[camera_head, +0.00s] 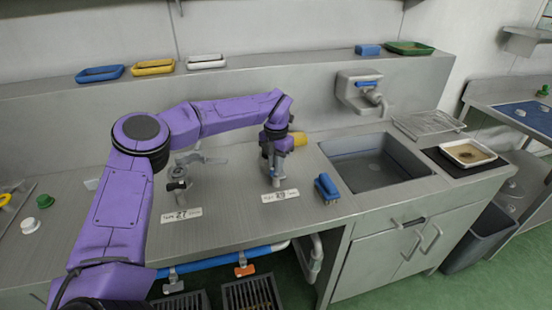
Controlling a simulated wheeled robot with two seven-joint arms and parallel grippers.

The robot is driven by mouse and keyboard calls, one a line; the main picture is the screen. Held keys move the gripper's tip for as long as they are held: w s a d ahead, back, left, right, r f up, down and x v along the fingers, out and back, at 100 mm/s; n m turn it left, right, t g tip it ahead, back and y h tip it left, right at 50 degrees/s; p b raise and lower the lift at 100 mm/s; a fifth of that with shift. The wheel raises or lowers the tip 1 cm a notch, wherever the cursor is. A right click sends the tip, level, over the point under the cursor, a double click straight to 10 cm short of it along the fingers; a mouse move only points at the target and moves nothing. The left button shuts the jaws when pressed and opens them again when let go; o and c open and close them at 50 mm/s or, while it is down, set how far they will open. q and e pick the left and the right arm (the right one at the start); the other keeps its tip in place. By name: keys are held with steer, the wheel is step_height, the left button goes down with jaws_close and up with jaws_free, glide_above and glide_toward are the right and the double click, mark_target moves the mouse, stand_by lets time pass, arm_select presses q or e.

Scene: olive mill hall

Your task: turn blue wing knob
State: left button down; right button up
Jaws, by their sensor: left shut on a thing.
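My left arm reaches in from the left over the steel counter. Its gripper (276,152) points down at the top of a short metal fixture (276,177) behind a white label plate (280,196). The jaws are shut on a part at the fixture's top, where the blue wing knob appears to be. The gripper hides that part, so its colour and angle cannot be told. A yellow piece (299,138) shows just right of the gripper. My right gripper is not in view.
A second metal fixture (177,184) stands left, with its own label (181,214). A blue brush (327,188) lies right of the gripper, before the sink (372,165). A wall tap (362,92) is behind. Several trays stand on the back ledge. Bare counter (235,230) lies in front.

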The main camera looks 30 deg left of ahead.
arm_select(q)
steer(key=m+p, duration=0.2)
steer(key=m, duration=0.1)
steer(key=shift+r+m, duration=0.1)
steer(key=shift+m, duration=0.2)
steer(key=shift+m+p, duration=0.7)
steer(key=shift+m, duration=1)
steer(key=c, duration=1.2)
jaws_free()
